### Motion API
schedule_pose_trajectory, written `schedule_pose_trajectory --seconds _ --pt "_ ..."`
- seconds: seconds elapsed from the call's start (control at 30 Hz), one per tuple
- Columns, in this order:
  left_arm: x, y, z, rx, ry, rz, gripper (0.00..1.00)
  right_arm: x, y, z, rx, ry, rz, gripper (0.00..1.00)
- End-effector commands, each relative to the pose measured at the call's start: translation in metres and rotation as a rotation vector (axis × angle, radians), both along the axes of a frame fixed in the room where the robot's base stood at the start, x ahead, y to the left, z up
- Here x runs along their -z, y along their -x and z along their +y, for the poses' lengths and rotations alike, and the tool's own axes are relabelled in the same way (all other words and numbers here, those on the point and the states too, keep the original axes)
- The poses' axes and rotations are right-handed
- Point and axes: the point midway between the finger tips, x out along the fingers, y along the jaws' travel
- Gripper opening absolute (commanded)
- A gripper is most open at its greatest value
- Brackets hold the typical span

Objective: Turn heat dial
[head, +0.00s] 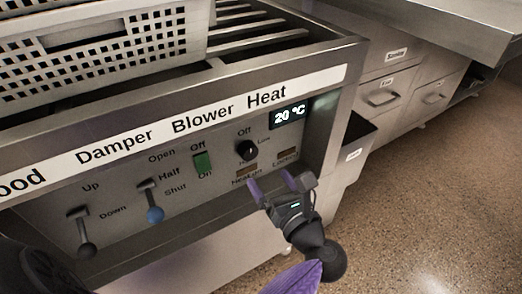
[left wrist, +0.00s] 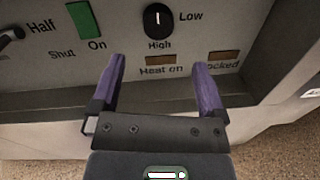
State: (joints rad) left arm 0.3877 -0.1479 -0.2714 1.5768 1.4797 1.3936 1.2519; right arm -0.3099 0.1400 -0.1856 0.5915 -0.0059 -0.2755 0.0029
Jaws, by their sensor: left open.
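The heat dial (head: 247,151) is a round black knob on the grey front panel, below the word Heat, with Off, Low and High marked around it. In the left wrist view the dial (left wrist: 158,20) is at the top centre, its white mark upright, pointing away from High. My left gripper (head: 269,180) has purple fingers and is open and empty. Its fingertips (left wrist: 158,62) are apart, below the dial and beside the Heat on label, with no visible contact with the knob. My right gripper is not in view.
A display (head: 289,116) reads 20 °C. A perforated basket (head: 190,45) stands on top. Open floor lies right.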

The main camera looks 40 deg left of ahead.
Motion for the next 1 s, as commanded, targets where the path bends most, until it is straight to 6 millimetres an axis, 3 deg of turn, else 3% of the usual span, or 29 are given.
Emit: schedule_pose_trajectory --seconds 0.13,0.3,0.47,0.7,0.77,1.0 --pt "0.002 -0.017 0.036 0.001 -0.009 -0.001 0.94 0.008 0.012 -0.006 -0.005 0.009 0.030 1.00" --pt "0.001 -0.031 0.064 0.002 -0.008 0.003 0.94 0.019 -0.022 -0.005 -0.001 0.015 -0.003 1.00" --pt "-0.001 -0.036 0.074 0.003 -0.007 0.002 0.94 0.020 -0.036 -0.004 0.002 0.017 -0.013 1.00" --pt "-0.002 -0.037 0.075 0.003 -0.008 0.002 0.94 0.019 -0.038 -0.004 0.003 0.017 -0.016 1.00" --pt "-0.002 -0.036 0.075 0.003 -0.008 0.002 0.86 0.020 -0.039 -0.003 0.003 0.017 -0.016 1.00" --pt "-0.002 -0.036 0.075 0.003 -0.008 0.003 0.35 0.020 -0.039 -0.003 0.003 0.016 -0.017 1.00"
